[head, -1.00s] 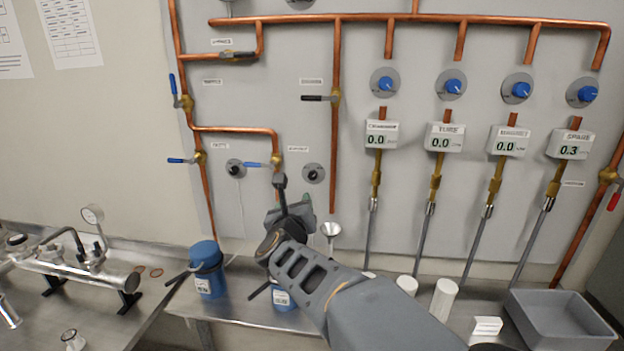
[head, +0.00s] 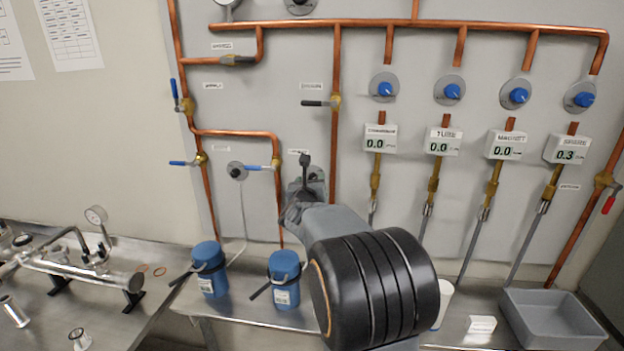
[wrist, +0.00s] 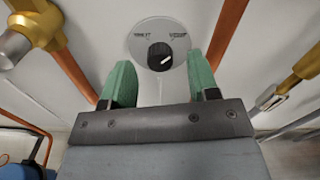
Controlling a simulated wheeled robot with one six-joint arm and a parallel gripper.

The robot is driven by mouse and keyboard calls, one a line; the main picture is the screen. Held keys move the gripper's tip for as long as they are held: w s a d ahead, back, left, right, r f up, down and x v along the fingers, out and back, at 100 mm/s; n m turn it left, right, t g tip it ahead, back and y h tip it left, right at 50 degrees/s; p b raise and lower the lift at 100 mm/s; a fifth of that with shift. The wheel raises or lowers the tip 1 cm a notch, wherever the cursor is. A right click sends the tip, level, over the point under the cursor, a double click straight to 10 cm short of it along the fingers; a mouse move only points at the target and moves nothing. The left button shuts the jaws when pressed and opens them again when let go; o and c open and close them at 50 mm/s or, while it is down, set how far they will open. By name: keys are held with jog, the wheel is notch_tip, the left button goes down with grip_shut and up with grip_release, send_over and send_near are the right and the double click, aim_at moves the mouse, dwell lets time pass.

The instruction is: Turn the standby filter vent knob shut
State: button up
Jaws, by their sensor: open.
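A black vent knob (wrist: 160,57) with a white pointer mark sits on a round grey plate on the wall panel, straight ahead in the wrist view. Its mark points up and to the right; the small words on the plate are too blurred to read. My gripper (wrist: 157,72) is open and empty. Its green fingers stand left and right of the knob in the picture, with no contact visible. In the head view my gripper (head: 306,188) covers most of this knob. Another black knob (head: 237,171) sits to the left on the panel.
Copper pipes (head: 336,150) run either side of the knob. Two blue canisters (head: 285,280) stand on the bench below. Gauge boxes (head: 380,138) and a grey bin (head: 552,318) are at the right.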

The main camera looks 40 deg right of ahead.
jog(key=shift+w+d, duration=0.25)
jog(key=shift+w, duration=0.05)
jog(key=c, duration=0.9)
jog(key=shift+f, duration=0.1)
jog(key=shift+c, duration=0.2)
